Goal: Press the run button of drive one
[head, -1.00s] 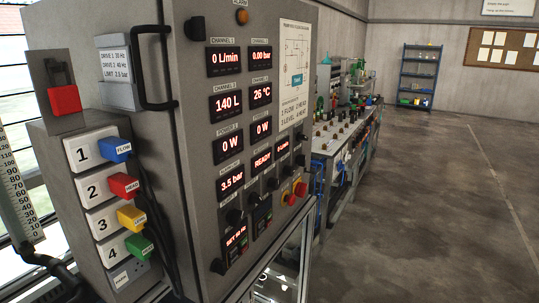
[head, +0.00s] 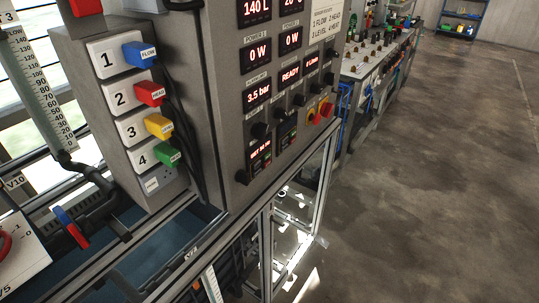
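The grey control cabinet (head: 225,100) fills the middle of the head view, its display face turned to the right. Low on that face are two small dark drive units: a left one (head: 260,158) with a lit red readout and a right one (head: 287,135). Their buttons are too small to tell apart, and I cannot read which is drive one. Black knobs, a red button (head: 326,109) and a yellow-ringed part sit above and to the right. Neither of my grippers is in view.
Numbered sockets with blue (head: 138,54), red, yellow and green plugs are on the cabinet's left side, with black cables. A metal frame (head: 325,190) stands below. A workbench (head: 372,65) with equipment runs behind. The concrete floor (head: 430,180) at right is clear.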

